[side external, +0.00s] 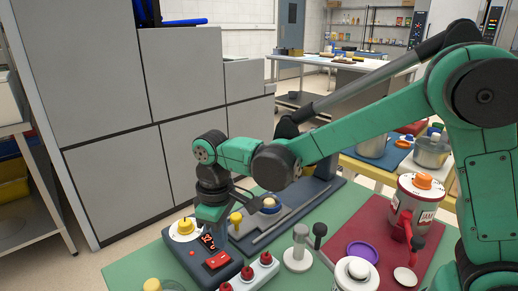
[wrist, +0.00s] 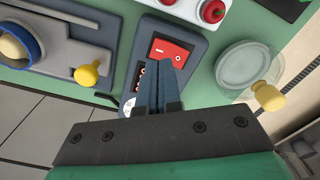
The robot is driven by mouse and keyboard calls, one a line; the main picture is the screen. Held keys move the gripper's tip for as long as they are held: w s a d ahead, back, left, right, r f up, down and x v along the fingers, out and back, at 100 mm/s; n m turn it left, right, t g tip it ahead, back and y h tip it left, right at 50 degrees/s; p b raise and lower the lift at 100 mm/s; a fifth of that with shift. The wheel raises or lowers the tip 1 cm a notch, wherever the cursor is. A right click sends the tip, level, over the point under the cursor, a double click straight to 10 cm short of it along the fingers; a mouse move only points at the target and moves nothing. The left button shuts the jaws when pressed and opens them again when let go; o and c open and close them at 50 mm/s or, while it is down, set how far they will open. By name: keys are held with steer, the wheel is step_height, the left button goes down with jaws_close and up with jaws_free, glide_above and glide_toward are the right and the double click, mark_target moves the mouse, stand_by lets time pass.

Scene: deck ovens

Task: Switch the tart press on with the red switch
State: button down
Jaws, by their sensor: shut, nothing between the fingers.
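The red switch (side external: 217,260) is a rocker on the front of a dark blue control box (side external: 199,265). In the wrist view the red switch (wrist: 170,52) has white marks and lies just beyond my fingertips. Which side of it is pressed in, I cannot tell. The box also carries a white dial with a yellow knob (side external: 185,227) and a display with lit red digits (side external: 208,241). My gripper (side external: 210,218) points down over the box, near the display. In the wrist view my gripper (wrist: 159,64) is shut and empty; its fingers partly hide the display. Touching cannot be told.
A dark blue base with a long rod (side external: 283,222) and a yellow knob (side external: 235,218) stands close behind the box. A white strip with red buttons (side external: 249,273) stands to its right. A burgundy mat (side external: 392,258) holds a jam dispenser (side external: 419,200) farther right.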

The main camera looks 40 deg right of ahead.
steer(key=shift+r, duration=2.05)
steer(key=shift+s+d+r+m+t, duration=0.4)
steer(key=shift+s+d+m+t, duration=0.75)
steer(key=shift+d, duration=0.75)
steer(key=shift+s+d+r+m+t, duration=0.35)
steer(key=shift+s+d+m+t, duration=0.5)
steer(key=shift+s+d+t, duration=0.8)
steer(key=shift+s+d+r+m+t, duration=0.4)
steer(key=shift+s+d+m+t, duration=0.5)
steer(key=shift+d, duration=1.3)
steer(key=c, duration=1.5)
jaws_free()
